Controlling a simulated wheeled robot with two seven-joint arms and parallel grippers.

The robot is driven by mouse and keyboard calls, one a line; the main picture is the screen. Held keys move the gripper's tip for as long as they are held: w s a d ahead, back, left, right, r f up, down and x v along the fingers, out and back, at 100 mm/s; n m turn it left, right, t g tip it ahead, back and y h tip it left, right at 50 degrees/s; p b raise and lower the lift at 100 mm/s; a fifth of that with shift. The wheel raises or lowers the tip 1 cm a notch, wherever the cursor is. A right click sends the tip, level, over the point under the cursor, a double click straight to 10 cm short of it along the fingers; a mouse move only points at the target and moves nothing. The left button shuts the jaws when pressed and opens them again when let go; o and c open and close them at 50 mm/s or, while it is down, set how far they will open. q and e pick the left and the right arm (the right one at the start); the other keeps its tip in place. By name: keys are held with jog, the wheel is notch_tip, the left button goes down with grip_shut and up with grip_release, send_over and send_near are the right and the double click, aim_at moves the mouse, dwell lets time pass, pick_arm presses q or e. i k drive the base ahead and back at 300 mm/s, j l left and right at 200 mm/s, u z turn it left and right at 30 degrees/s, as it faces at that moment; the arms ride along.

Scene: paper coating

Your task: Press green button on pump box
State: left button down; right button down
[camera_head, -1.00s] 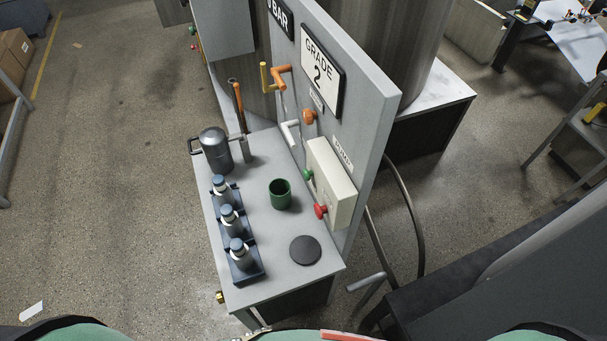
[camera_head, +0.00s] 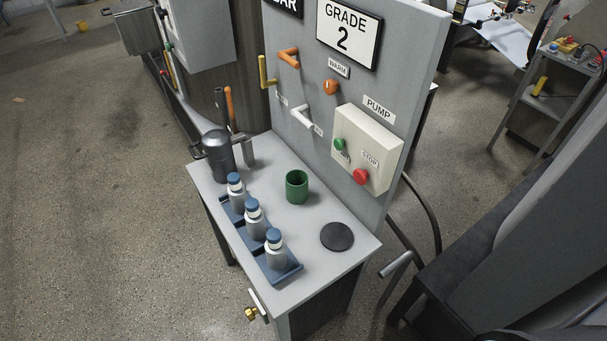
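The pump box (camera_head: 381,135) is a cream box fixed to the grey upright panel, under a white PUMP label (camera_head: 379,107). The green button (camera_head: 340,144) sticks out on the left of its front face. A red STOP button (camera_head: 361,177) sits lower and to the right of it. Nothing covers either button. Neither of my grippers shows in the head view.
Below the panel, a grey bench (camera_head: 290,223) holds a green cup (camera_head: 297,187), a black disc (camera_head: 337,236), a dark metal can (camera_head: 218,155) and a blue rack (camera_head: 287,272) with bottles. Orange and white handles stick out from the panel (camera_head: 412,62). Open floor lies at left.

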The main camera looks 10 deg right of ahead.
aim_at(339, 143)
jog(key=k+j+u, duration=0.3)
jog(key=k, duration=0.3)
jog(key=k+j+u, duration=0.3)
jog(key=k+j, duration=0.25)
